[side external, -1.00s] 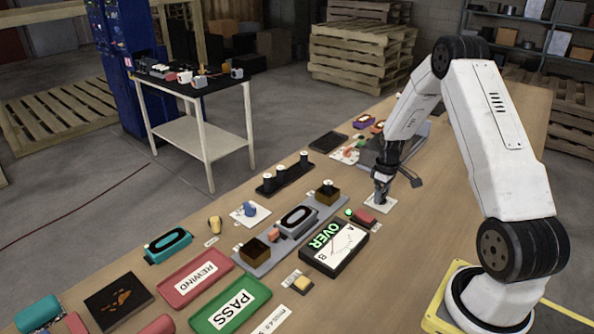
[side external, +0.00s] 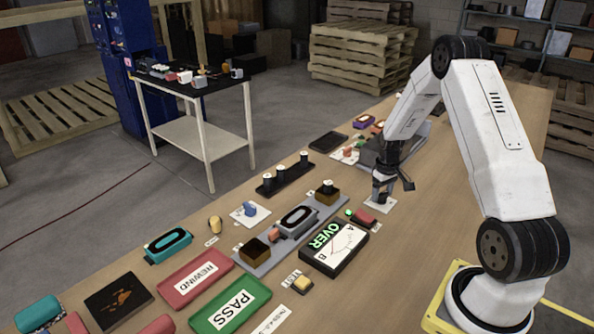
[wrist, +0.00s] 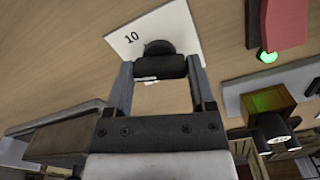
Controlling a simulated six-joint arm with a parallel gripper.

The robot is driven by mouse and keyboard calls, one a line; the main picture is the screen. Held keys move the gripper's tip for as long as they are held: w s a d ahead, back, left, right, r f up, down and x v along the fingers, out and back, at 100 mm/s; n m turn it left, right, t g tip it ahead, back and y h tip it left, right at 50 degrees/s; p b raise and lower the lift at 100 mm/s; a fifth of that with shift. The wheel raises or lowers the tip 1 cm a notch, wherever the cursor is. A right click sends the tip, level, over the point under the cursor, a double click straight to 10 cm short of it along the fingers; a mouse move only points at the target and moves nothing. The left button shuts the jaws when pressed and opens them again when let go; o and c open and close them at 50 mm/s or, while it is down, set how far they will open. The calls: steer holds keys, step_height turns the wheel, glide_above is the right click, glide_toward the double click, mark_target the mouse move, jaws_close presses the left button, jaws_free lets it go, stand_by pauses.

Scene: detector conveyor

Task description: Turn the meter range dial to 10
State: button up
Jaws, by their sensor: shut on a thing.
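The range dial is a black round knob (wrist: 158,64) on a white plate (wrist: 180,25) with a printed 10. The plate also shows in the side view (side external: 384,207), beside the meter. My gripper (side external: 382,192) points down over the plate. In the wrist view my gripper (wrist: 160,70) has one finger on each side of the knob and is shut on it. The other range marks and most of the plate are hidden, and I cannot tell where the knob points. The meter (side external: 335,248) is a black box reading OVER in green, with a white graph panel.
A red block with a green light (side external: 362,217) lies close to the dial plate. A grey conveyor (side external: 262,266) with brown blocks and a ring-shaped detector runs left of the meter. Green PASS (side external: 205,325) and red REWIND (side external: 167,297) trays are nearer. Bare table lies right of the dial.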

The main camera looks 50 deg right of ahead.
mark_target(382, 193)
steer(key=m, duration=0.8)
stand_by(0.6)
steer(key=o, duration=1.2)
steer(key=shift+r, duration=0.15)
steer(key=shift+r, duration=3.8)
steer(key=shift+a, duration=0.1)
